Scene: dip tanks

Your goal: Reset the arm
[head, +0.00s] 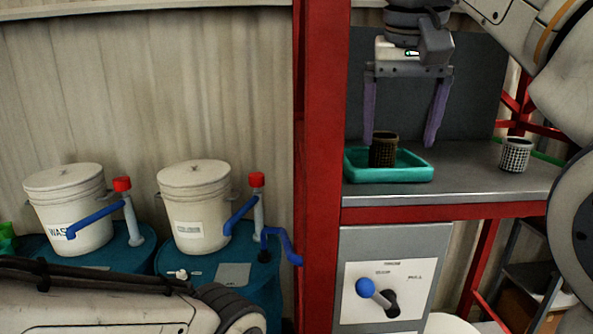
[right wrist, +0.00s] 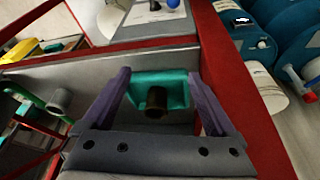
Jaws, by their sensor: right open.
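My right gripper (head: 403,142) is open and points down above the grey bench. Its two purple fingers stand wide apart, with nothing between their tips. A dark mesh basket (head: 383,150) stands upright in a teal tray (head: 413,174) below and between the fingers. In the right wrist view the same basket (right wrist: 156,101) and tray (right wrist: 178,84) show ahead between the fingers (right wrist: 160,85). A white arm link of mine lies along the lower left of the head view. My left gripper is not in view.
A light mesh basket (head: 515,155) stands on the bench (head: 460,183) to the right. A red post (head: 322,120) rises left of the bench. A blue-knobbed lever (head: 366,288) is on the panel below. Two white buckets (head: 195,210) stand on blue drums at left.

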